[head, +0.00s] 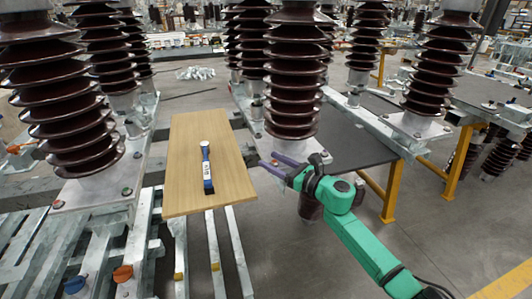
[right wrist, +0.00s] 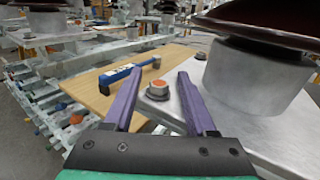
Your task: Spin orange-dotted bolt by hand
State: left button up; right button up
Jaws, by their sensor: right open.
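The orange-dotted bolt (right wrist: 157,91) stands upright on a grey metal base plate (right wrist: 215,120) in the right wrist view, its orange dot on top. My right gripper (right wrist: 159,75) is open, with one purple finger on each side of the bolt in that view and nothing held. I cannot tell whether either finger touches it. In the head view my green right arm comes from the lower right, and its gripper (head: 267,161) reaches the plate corner below a brown insulator (head: 292,90). My left gripper is not in view.
A wooden board (head: 180,140) lies left of my right gripper, with a blue tool (head: 207,170) on it. Tall ribbed insulators (head: 65,110) stand around on steel frames. The insulator's grey foot (right wrist: 260,75) is close to the right finger. A yellow stand (head: 390,193) is right.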

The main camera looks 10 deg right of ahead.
jog(key=shift+s+r, duration=0.1)
jog(key=shift+s, duration=0.1)
jog(key=c, duration=0.3)
jog(key=shift+d, duration=0.1)
grip_shut()
jog(key=shift+m+h, duration=0.3)
jog(key=shift+h, duration=0.1)
jog(key=m+t+h, duration=0.1)
jog(key=h+p, duration=0.1)
jog(key=shift+s+r+m+t+h, duration=0.1)
jog(key=shift+r+m+t+h, duration=0.1)
jog(key=shift+m+t+h, duration=0.15)
jog(key=m+h+p, duration=0.1)
jog(key=m+h, duration=0.1)
jog(key=h, duration=0.1)
jog(key=m+t+h+p, duration=0.1)
jog(key=m+h+p, duration=0.1)
jog(key=h, duration=0.2)
jog(key=shift+m+t, duration=0.25)
jog(key=shift+m, duration=0.1)
jog(key=m+h+p, duration=0.1)
jog(key=m+h, duration=0.1)
jog(key=h, duration=0.1)
jog(key=shift+f+m+g+h, duration=0.1)
jog(key=shift+m+g+h, duration=0.5)
jog(key=shift+m+h, duration=0.8)
